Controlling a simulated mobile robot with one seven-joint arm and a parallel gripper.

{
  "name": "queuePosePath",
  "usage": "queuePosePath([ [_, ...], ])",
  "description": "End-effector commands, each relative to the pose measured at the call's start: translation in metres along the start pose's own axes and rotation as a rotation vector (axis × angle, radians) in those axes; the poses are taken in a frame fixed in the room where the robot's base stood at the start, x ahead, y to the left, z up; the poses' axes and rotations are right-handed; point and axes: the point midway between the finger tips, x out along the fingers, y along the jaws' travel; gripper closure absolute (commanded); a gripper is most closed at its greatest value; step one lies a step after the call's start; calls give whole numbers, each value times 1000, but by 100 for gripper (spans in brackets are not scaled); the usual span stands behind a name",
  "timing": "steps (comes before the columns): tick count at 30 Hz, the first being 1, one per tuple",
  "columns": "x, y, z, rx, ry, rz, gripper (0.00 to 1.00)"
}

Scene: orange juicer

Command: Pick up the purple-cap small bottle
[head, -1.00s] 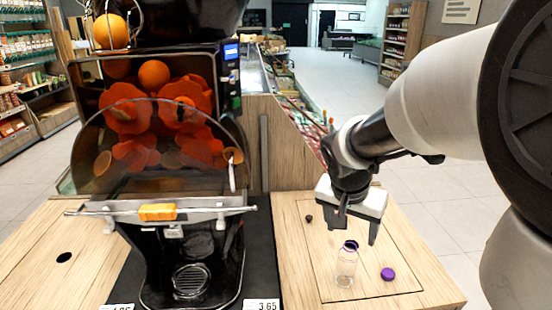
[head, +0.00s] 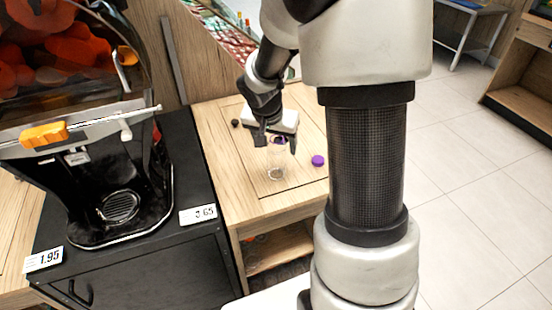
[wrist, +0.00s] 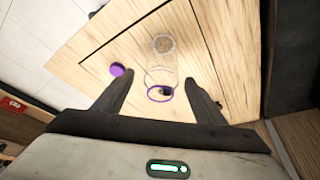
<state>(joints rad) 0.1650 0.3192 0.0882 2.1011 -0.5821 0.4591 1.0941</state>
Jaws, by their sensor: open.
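The small bottle (head: 276,168) is clear, with a purple ring around its open mouth. It stands upright on the wooden table. In the wrist view the bottle (wrist: 160,75) lies ahead between the two fingers, its purple rim nearest me. My gripper (head: 274,150) is open, with its fingers on either side of the bottle's top in the head view. In the wrist view my gripper (wrist: 158,90) shows a gap on both sides of the bottle. A loose purple cap (head: 318,160) lies flat on the table to the right; it also shows in the wrist view (wrist: 117,69).
A small dark round object (head: 235,123) sits on the wooden table (head: 222,150) at the back left. The orange juicer (head: 120,190) stands on a black cabinet to the left. Price tags line that cabinet's front edge. Tiled floor lies to the right.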

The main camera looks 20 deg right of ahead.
Motion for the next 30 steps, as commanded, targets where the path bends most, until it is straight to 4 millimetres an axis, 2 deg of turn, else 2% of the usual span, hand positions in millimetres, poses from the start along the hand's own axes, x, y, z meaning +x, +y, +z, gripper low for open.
queuePosePath([
  [3, 24, -1, 7, -1, -4, 2, 35],
  [7, 39, -2, 6, 0, -2, 2, 35],
  [17, 44, -2, 5, 0, 0, 0, 35],
  [24, 44, -2, 5, 0, 0, 0, 75],
  [25, 44, -2, 5, 0, 0, 0, 79],
  [30, 44, -2, 5, 0, 0, 0, 79],
])
